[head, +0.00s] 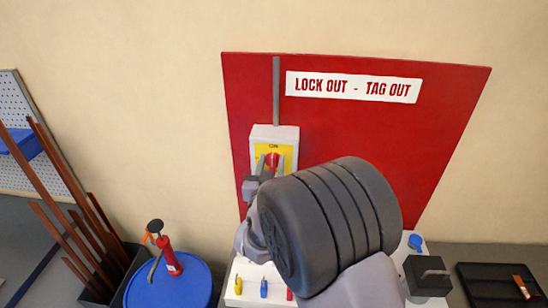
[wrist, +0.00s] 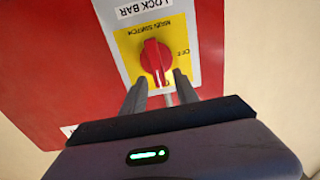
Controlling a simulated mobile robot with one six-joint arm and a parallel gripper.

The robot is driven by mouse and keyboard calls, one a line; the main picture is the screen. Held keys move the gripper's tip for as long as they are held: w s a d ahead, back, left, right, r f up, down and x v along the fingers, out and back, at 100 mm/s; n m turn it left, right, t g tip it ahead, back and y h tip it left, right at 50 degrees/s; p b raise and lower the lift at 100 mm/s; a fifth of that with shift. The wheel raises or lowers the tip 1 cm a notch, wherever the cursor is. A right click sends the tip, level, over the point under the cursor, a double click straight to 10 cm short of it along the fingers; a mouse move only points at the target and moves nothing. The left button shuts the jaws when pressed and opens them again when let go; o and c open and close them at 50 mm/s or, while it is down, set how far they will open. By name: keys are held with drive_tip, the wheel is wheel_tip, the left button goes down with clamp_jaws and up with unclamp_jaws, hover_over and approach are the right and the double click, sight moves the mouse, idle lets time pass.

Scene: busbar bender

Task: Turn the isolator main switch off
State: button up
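The isolator main switch is a red rotary knob (head: 271,160) on a yellow plate on a light grey box (head: 287,133). "ON" is printed above the knob in the head view. In the wrist view the knob (wrist: 155,55) appears upside down, with "OFF" at its right. Its raised grip runs roughly along the plate's long direction, toward the space between my fingers. My gripper (wrist: 159,80) is open, its two fingertips apart on either side of the knob's near end. Contact is not clear. My wrist hides the lower box in the head view.
The box is on a red "LOCK OUT - TAG OUT" board (head: 440,125) on the wall. Below stand a bench with small coloured items, a black padlock-like block (head: 427,275) and a blue drum (head: 185,285). A bin of copper bars (head: 100,275) stands left.

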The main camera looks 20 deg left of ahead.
drive_tip(key=shift+w+a, duration=0.1)
drive_tip(key=shift+w, duration=0.1)
drive_tip(key=shift+c, duration=0.5)
clamp_jaws()
